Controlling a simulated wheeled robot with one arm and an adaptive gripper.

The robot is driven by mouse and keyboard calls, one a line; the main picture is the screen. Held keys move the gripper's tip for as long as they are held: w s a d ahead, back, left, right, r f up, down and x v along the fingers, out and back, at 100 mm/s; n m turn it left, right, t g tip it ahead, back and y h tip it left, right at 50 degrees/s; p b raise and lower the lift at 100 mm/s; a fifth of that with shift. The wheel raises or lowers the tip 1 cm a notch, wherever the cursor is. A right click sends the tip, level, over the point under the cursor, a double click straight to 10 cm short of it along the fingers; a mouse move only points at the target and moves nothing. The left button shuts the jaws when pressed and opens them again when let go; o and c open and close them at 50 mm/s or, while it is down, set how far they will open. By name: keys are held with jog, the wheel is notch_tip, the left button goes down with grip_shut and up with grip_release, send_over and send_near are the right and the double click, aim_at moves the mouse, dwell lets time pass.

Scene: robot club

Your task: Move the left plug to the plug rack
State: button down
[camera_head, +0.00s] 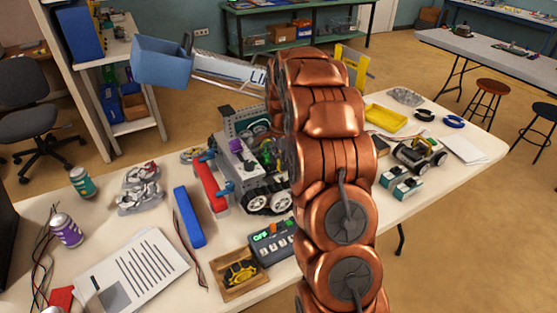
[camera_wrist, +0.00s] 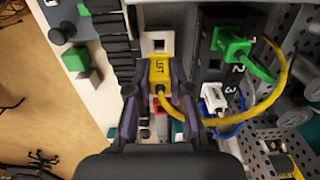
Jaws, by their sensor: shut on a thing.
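A yellow plug (camera_wrist: 158,70) with a short dark label sits between the fingertips of my gripper (camera_wrist: 157,84) in the wrist view. The gripper is shut on it. Its yellow cable loops down and round to the right. A pale socket block (camera_wrist: 158,39) with a square opening is just beyond the plug; I cannot tell whether they touch. To the right, a black block (camera_wrist: 212,72) marked 2 and 3 holds a green plug (camera_wrist: 232,46) and a white plug (camera_wrist: 213,97). I cannot tell which part is the plug rack. In the head view my copper arm hides the gripper and plugs.
In the head view, a grey wheeled robot (camera_head: 240,160) stands on the white table (camera_head: 205,258), partly behind my arm. A blue bar (camera_head: 189,217), a wooden tray (camera_head: 238,289) and papers (camera_head: 130,277) lie nearby. A yellow tray (camera_head: 386,118) and small rover (camera_head: 419,156) are on the right.

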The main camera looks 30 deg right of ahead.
jog(key=shift+f, duration=1.05)
jog(key=shift+f+b, duration=0.15)
jog(key=shift+b, duration=0.8)
dwell(0.8)
jog(key=shift+f+b, duration=0.85)
jog(key=shift+b, duration=0.2)
dwell(1.5)
jog(key=c, duration=1)
grip_release()
jog(key=shift+o, duration=0.2)
jog(key=shift+r, duration=3.5)
